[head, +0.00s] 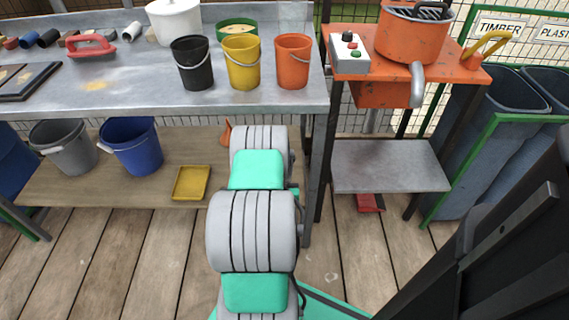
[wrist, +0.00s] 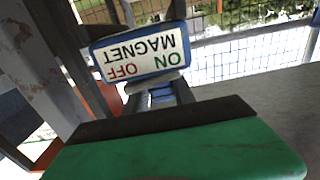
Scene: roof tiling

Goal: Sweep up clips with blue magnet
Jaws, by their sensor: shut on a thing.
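The blue magnet (wrist: 140,52) shows in the wrist view as a blue-edged white plate, its ON, MAGNET and OFF lettering upside down. My gripper (wrist: 158,97) is shut on a blue part just below this plate, between its two grey fingers. In the head view my arm reaches forward toward the lower shelf, and its own links hide my gripper and the magnet. I cannot make out any clips in either view.
A metal workbench (head: 140,92) holds black (head: 192,62), yellow (head: 241,62) and orange (head: 293,60) buckets. Its lower shelf (head: 95,180) holds grey (head: 62,147) and blue (head: 131,146) buckets and a yellow tray (head: 191,182). An orange stand (head: 455,72) is right; plank floor is clear left.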

